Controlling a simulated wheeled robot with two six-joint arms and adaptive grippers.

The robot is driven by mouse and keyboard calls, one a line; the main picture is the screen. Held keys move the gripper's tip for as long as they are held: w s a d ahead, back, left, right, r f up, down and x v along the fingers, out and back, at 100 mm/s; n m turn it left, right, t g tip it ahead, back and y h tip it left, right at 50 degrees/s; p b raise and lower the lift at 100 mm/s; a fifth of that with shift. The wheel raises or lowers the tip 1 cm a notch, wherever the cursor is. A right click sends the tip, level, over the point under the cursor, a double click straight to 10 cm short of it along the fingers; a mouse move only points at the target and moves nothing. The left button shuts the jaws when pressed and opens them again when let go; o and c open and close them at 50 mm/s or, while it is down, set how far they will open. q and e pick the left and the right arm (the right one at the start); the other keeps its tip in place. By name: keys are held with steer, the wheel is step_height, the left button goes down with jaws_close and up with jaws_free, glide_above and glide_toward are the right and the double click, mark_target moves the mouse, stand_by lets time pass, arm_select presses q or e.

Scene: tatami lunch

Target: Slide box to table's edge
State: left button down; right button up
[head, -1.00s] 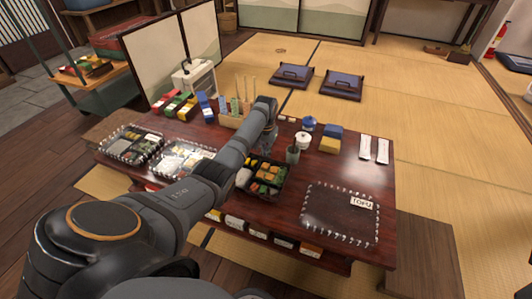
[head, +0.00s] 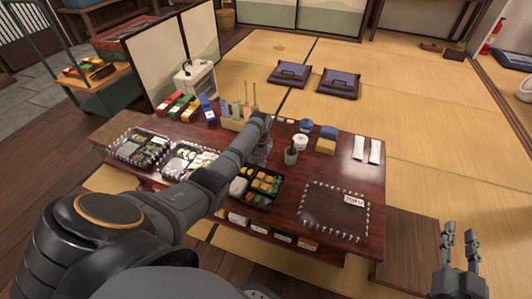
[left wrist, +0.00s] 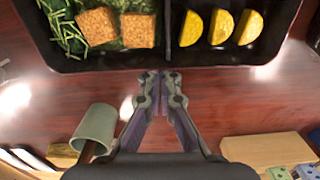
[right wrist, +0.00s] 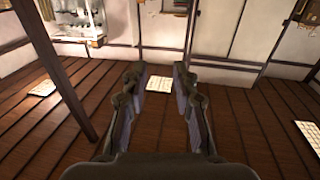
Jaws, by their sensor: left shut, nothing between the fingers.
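The black lunch box (head: 250,203) sits on the dark red table (head: 285,222), close to its front edge. It holds tofu pieces, greens and yellow slices, also seen in the left wrist view, where its black rim (left wrist: 120,64) crosses the top. My left gripper (head: 261,155) is shut and empty on the box's far side. In the left wrist view its fingertips (left wrist: 160,76) are together at the box wall; I cannot tell if they touch. My forearm hides part of the box's left side. My right gripper (head: 460,238) is open and empty, right of the table.
A green cup (head: 290,156) stands just behind the box. Two clear-lidded trays, one here (head: 187,160), lie to the left. A wooden holder (head: 236,124) is behind.

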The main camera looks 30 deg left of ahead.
mark_target(252, 185)
arm_select(q)
steer(key=shift+s+r+p, duration=0.1)
steer(key=shift+s+p, duration=0.25)
steer(key=shift+p, duration=0.15)
steer(key=shift+s+d+p, duration=0.1)
steer(key=shift+s+p, duration=0.2)
steer(key=shift+p, duration=0.2)
steer(key=shift+s+d+p, duration=0.1)
steer(key=shift+s+p, duration=0.4)
steer(key=shift+p, duration=0.3)
arm_select(e)
steer(key=s+f+g, duration=0.6)
steer(key=s+f, duration=0.2)
steer(key=f, duration=0.3)
steer(key=s+a+f+g, duration=0.1)
steer(key=s+f+g, duration=0.6)
steer(key=s+f, duration=0.2)
step_height(252, 185, down, 3)
steer(key=shift+s+a+r+g, duration=0.15)
steer(key=shift+s+g, duration=0.1)
steer(key=shift+g, duration=0.05)
